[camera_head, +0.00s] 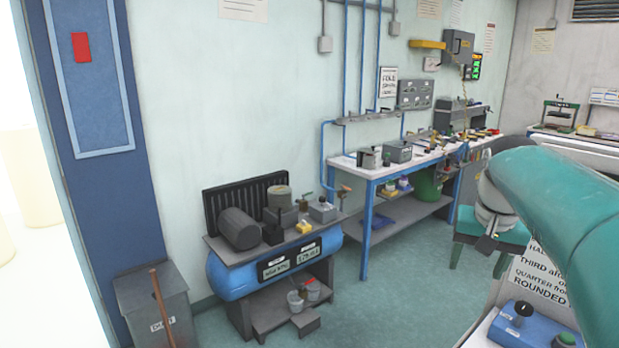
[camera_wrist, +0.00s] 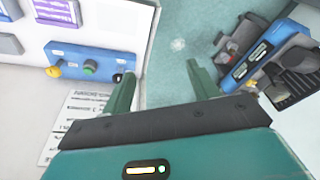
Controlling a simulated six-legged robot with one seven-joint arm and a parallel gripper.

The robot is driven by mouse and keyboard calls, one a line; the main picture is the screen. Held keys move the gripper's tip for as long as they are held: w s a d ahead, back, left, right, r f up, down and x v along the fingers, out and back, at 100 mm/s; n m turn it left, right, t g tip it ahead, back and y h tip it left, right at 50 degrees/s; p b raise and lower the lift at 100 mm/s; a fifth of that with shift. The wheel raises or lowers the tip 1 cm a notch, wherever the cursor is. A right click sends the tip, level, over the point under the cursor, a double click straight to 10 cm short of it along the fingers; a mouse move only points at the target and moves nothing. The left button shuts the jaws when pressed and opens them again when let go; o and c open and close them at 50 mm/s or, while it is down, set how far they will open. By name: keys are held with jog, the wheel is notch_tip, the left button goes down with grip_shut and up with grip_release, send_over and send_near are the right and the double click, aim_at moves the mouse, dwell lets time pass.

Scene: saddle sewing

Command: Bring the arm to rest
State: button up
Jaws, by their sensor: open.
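My gripper (camera_wrist: 161,88) shows in the wrist view with its two green fingers spread apart. Nothing is between them, and the floor shows in the gap and beyond. My teal arm (camera_head: 575,215) fills the right side of the head view, raised and bent. The gripper itself is not visible in the head view.
A blue control box (camera_head: 532,328) sits on a white surface at the lower right; it also shows in the wrist view (camera_wrist: 88,62). A blue compressor bench (camera_head: 275,262) stands by the wall. A long workbench (camera_head: 366,180) runs behind. The green floor (camera_head: 390,300) between is clear.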

jog(key=s+a+f+n+t, duration=0.1)
jog(key=s+a+f+n, duration=0.1)
jog(key=s+a+f, duration=0.3)
jog(key=s+a+f+n+t, duration=0.2)
jog(key=s+a+f, duration=0.4)
jog(key=s+a, duration=0.4)
jog(key=shift+s+n+y, duration=0.3)
jog(key=shift+s+n, duration=0.2)
jog(key=shift+s, duration=0.75)
jog(key=shift+a, duration=0.1)
jog(key=c, duration=0.5)
jog(key=shift+d, duration=0.2)
